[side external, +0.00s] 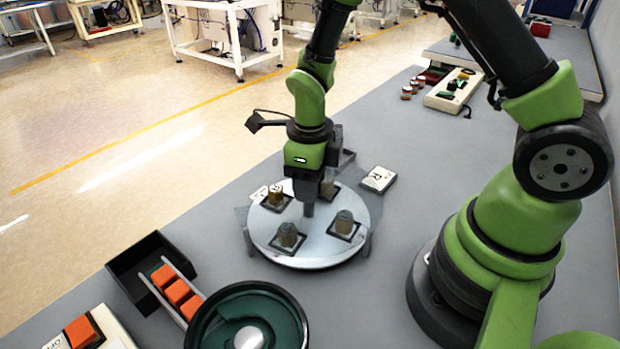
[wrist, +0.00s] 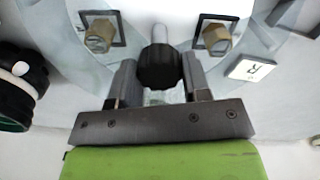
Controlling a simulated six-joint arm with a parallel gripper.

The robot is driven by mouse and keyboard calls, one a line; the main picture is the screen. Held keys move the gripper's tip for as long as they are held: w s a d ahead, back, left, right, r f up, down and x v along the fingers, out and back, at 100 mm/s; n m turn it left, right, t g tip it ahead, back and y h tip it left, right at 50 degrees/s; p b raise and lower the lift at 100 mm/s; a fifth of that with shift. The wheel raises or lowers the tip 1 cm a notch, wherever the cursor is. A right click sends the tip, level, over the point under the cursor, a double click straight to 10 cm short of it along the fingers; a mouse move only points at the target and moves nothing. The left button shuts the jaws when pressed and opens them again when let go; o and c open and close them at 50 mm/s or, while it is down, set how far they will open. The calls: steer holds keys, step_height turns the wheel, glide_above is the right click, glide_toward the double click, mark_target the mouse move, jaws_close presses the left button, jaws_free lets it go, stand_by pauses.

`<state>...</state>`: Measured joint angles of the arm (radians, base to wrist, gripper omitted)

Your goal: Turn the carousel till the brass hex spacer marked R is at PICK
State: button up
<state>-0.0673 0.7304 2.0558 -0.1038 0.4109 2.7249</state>
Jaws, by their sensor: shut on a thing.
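The round silver carousel (side external: 312,250) carries several hex spacers, each on a dark square. One spacer at the upper left (side external: 276,194) looks brass, with an unclear mark on top. The front spacer (side external: 288,236) and right spacer (side external: 344,222) look duller; another (side external: 328,187) is partly behind my gripper. My gripper (side external: 309,202) is low over the carousel's middle. In the wrist view its fingers (wrist: 158,85) are shut on a black ribbed knob (wrist: 158,66). Two brownish spacers show beyond, left (wrist: 100,35) and right (wrist: 216,38); I cannot read letters on them.
A green-lined bowl feeder (side external: 290,295), black tray (side external: 140,253) and orange blocks (side external: 178,292) stand in front.

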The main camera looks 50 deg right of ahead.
steer(key=shift+m, duration=0.9)
steer(key=o, duration=1.3)
steer(key=shift+r, duration=0.1)
step_height(320, 180, up, 9)
steer(key=shift+r, duration=0.4)
